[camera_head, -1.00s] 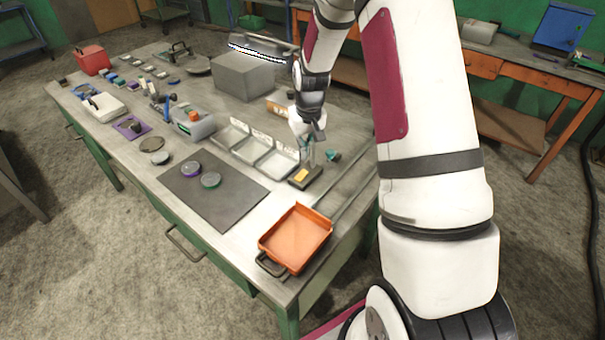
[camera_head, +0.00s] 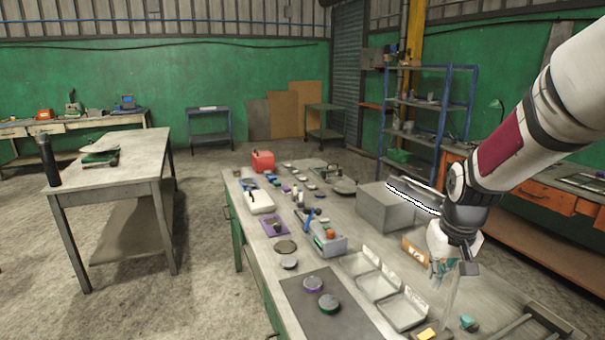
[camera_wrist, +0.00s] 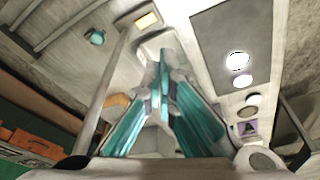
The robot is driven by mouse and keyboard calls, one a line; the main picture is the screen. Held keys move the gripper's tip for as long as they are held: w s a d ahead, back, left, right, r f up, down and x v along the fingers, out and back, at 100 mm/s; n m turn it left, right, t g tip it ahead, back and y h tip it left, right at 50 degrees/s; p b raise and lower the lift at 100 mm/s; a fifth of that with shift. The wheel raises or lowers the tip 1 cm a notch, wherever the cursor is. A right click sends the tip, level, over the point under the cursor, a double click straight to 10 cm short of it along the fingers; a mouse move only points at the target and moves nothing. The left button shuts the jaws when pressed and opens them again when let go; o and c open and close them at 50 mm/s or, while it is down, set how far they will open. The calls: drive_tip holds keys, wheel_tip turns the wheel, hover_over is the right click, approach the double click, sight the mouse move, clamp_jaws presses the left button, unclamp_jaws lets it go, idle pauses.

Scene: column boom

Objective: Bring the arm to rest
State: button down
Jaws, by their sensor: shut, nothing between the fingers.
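My arm reaches in from the right edge of the head view. My gripper (camera_head: 441,270) hangs at its end, above the right part of the workbench (camera_head: 262,285), beside a thin upright post (camera_head: 452,292). In the wrist view the teal fingers of my gripper (camera_wrist: 163,62) come together at their tips with nothing visible between them. The bench surface lies beyond the tips.
Close to my gripper are a grey box (camera_head: 385,210) with a lamp-like bar, pale trays (camera_head: 402,312) and a teal knob (camera_head: 468,322). A dark mat (camera_head: 330,312) holds two round pieces. Floor (camera_head: 205,270) is open between this bench and the left table (camera_head: 125,177).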

drive_tip(key=s+a+r+t, duration=0.1)
drive_tip(key=s+a+r, duration=0.5)
drive_tip(key=s+r, duration=0.5)
drive_tip(key=s+a+r+n+t, duration=0.1)
drive_tip(key=s+a+r, duration=0.2)
drive_tip(key=s, duration=1)
drive_tip(key=shift+a+t, duration=0.15)
drive_tip(key=shift+t, duration=0.25)
drive_tip(key=m+g+h+b, duration=0.35)
drive_tip(key=m+b, duration=0.35)
drive_tip(key=m, duration=0.7)
hover_over(436, 335)
drive_tip(key=s+a, duration=0.1)
drive_tip(key=a, duration=0.4)
wheel_tip(436, 335, down, 21)
drive_tip(key=shift+s+d+g, duration=0.15)
drive_tip(key=shift+d+g, duration=0.1)
drive_tip(key=shift+g, duration=0.1)
drive_tip(key=shift+f, duration=0.1)
drive_tip(key=x, duration=0.9)
drive_tip(key=a+x, duration=0.1)
drive_tip(key=x, duration=0.3)
drive_tip(key=shift+d+f, duration=0.15)
drive_tip(key=shift+f, duration=0.35)
